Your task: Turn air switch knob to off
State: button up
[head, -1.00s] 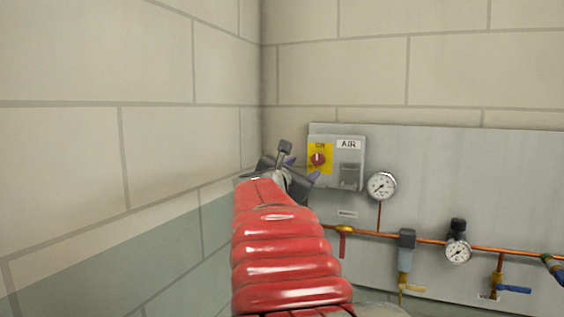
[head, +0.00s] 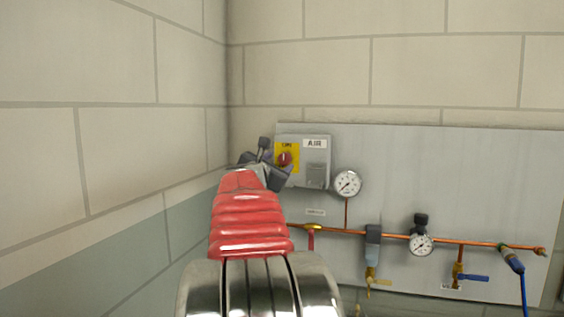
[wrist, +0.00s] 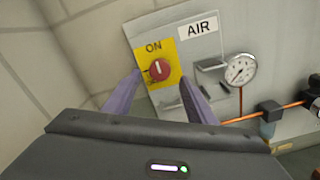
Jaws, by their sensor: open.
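The air switch knob (head: 284,159) is a round red knob with a pale line on a yellow plate marked ON, on a grey box labelled AIR (head: 317,171). In the wrist view the knob (wrist: 160,70) shows clearly, its pale line close to upright, pointing toward ON. My gripper (wrist: 162,96) is open, with its two purple fingers to the left and right below the knob in that view. No contact shows. In the head view my gripper (head: 277,167) is left of the box, partly hiding the yellow plate's lower left.
A round gauge (head: 347,183) sits right of the box. A copper pipe (head: 400,238) with valves and a second gauge (head: 421,244) runs across the grey panel (head: 500,180). A block wall (head: 120,160) stands close on the left.

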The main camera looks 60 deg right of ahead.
aim_at(284, 160)
jog(key=shift+w+d, duration=0.2)
jog(key=shift+d, duration=1.15)
jog(key=shift+w+d, duration=0.2)
jog(key=shift+d, duration=1.1)
jog(key=shift+c, duration=0.5)
jog(key=c, duration=0.9)
